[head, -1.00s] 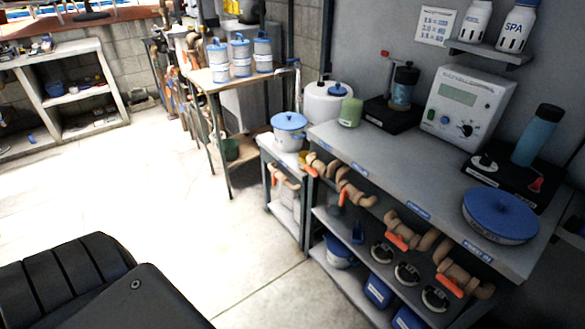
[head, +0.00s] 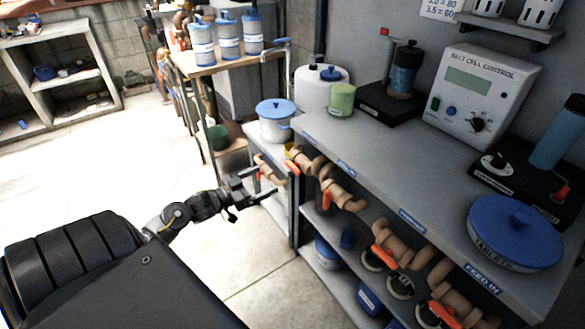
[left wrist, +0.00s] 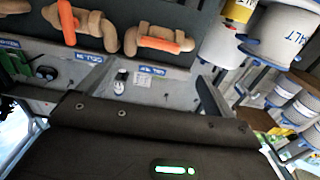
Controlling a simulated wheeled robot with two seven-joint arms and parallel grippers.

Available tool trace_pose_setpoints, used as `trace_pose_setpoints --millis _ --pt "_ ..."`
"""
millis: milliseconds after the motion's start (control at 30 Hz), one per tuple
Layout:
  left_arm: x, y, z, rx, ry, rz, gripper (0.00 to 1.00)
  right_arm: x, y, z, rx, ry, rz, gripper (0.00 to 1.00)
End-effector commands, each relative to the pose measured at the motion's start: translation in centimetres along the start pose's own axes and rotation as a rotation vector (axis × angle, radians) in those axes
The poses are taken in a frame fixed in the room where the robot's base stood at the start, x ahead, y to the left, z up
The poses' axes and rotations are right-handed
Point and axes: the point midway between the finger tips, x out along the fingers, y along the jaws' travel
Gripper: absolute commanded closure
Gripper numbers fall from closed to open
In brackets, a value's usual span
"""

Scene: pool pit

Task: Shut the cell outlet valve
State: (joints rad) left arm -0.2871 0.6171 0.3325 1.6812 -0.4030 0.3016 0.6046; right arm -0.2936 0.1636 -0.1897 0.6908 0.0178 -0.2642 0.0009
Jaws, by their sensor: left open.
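Several tan pipe valves with orange handles run along the front of the grey bench. The two nearest my left gripper are the far-end valve (head: 309,163) and the second valve (head: 342,195). I cannot read which label marks the cell outlet. In the left wrist view one orange handle (left wrist: 165,43) lies along its pipe, and another orange handle (left wrist: 66,22) stands across its pipe. My left gripper (head: 262,183) is open and empty, in front of the bench's far end, apart from the valves. My right gripper is not in view.
The bench top (head: 385,178) carries a control box (head: 481,88), a blue-lidded tub (head: 512,232) and a green jar (head: 341,99). A white bucket with a blue lid (head: 276,122) stands on a small stand beyond. Floor left of the bench is clear.

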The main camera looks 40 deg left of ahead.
Motion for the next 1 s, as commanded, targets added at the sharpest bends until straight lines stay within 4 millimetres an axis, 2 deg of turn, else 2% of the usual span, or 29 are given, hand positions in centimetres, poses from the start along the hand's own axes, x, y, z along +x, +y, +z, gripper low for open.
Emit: trace_pose_setpoints --millis 167,400,700,833,1000 --pt "1.3 0.0 -0.1 0.0 0.001 -0.002 0.09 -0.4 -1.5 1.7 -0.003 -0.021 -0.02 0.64" --pt "5.7 -0.1 -0.2 0.001 0.001 -0.003 0.09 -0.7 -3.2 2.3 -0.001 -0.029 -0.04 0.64" --pt "10.0 -0.1 0.0 0.001 -0.001 -0.005 0.09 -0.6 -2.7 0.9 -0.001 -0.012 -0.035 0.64" --pt "10.6 -0.1 0.0 0.001 -0.003 -0.004 0.09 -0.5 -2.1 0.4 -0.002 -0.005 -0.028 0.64" --pt "10.8 -0.1 0.1 0.002 -0.003 -0.004 0.09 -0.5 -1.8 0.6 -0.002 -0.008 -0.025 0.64"
